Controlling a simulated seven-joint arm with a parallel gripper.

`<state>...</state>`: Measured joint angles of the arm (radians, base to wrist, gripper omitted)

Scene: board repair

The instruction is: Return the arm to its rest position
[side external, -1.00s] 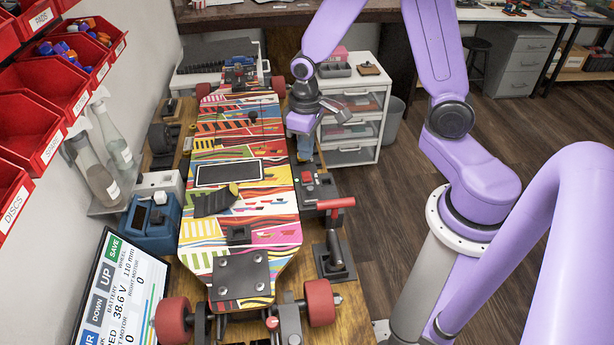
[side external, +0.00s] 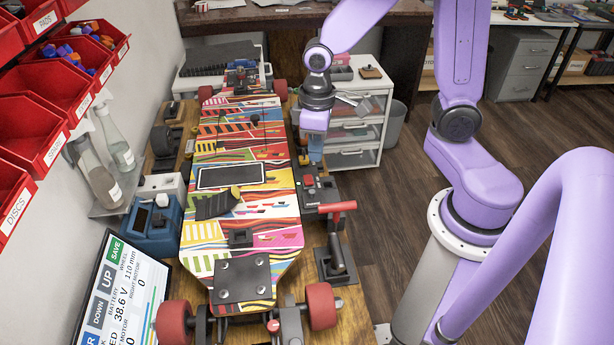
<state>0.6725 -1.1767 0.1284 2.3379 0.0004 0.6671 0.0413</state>
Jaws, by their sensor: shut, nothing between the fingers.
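My gripper (side external: 315,150) hangs from my purple arm beside the right edge of the far half of the board, in front of the white drawer unit. It points down and is shut, with nothing held. The fingertips are small and partly hard to make out here. The colourful board (side external: 272,222) lies on the wooden bench with its red wheels on.
A red-handled clamp (side external: 335,250) and a box with a red button (side external: 310,182) stand right of the board. The white drawers (side external: 352,115) stand behind my gripper. Open floor lies to the right.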

